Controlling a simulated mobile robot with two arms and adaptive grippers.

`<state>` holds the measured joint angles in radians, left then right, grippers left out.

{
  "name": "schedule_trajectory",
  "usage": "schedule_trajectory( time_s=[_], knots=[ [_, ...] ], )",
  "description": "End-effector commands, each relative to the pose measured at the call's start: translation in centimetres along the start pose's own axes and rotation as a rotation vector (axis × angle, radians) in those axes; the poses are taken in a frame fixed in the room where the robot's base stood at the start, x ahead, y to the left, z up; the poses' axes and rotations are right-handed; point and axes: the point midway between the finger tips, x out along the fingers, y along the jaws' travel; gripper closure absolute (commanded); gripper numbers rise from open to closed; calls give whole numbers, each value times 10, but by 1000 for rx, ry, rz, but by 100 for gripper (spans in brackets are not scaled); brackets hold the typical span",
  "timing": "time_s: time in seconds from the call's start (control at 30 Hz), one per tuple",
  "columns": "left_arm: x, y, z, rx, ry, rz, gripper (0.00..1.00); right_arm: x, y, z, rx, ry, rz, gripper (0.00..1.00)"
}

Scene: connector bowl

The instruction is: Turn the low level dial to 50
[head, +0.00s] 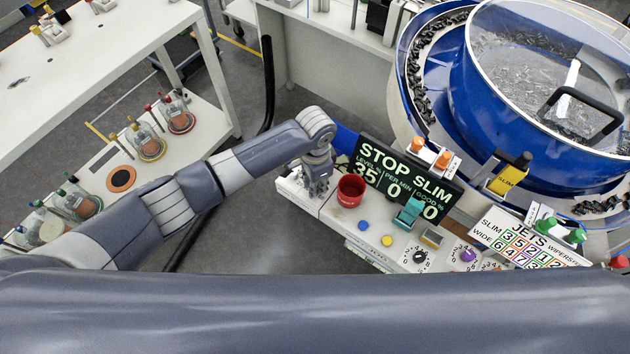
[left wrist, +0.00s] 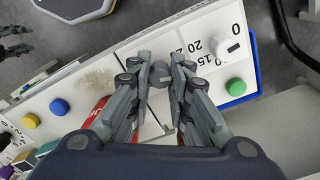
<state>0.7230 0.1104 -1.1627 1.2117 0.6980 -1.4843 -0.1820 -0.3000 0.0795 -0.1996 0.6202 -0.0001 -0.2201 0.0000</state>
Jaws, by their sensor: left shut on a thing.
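The low level dial is mostly hidden by my left gripper (head: 318,186) in the head view. In the left wrist view, my left gripper (left wrist: 160,82) is shut on its small grey knob (left wrist: 159,75). Printed numbers, among them 15, 20 and 0, lie on the white panel (left wrist: 137,48) beside the knob. I cannot tell exactly which number the knob points to. The black display (head: 408,186) reads STOP SLIM, with level 35.
Blue (head: 363,225) and yellow (head: 387,240) buttons and a black-knobbed dial (head: 418,257) are further right. The large blue bowl feeder (head: 470,95) stands behind. A green button (left wrist: 236,87) is near the knob.

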Motion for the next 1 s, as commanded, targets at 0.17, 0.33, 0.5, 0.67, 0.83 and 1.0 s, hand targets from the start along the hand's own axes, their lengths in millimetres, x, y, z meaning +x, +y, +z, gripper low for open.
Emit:
schedule_trajectory(
  time_s=[0.17,0.33,0.5,0.67,0.83,1.0],
  knots=[
    [-1,0,0,167,0,-1,100,-2,0,0,0,0,0,60],
    [-1,-1,0,329,1,-1,100,-3,0,0,0,0,0,60],
    [-1,-1,0,491,1,-2,100,-2,0,0,0,0,0,60],
    [0,-1,-1,643,1,-2,100,-1,0,0,0,-1,0,60],
    [0,-1,-1,805,1,-3,100,1,0,0,0,-1,0,60],
    [0,-1,-1,967,2,-3,100,4,0,1,0,-1,0,60]
  ],
)
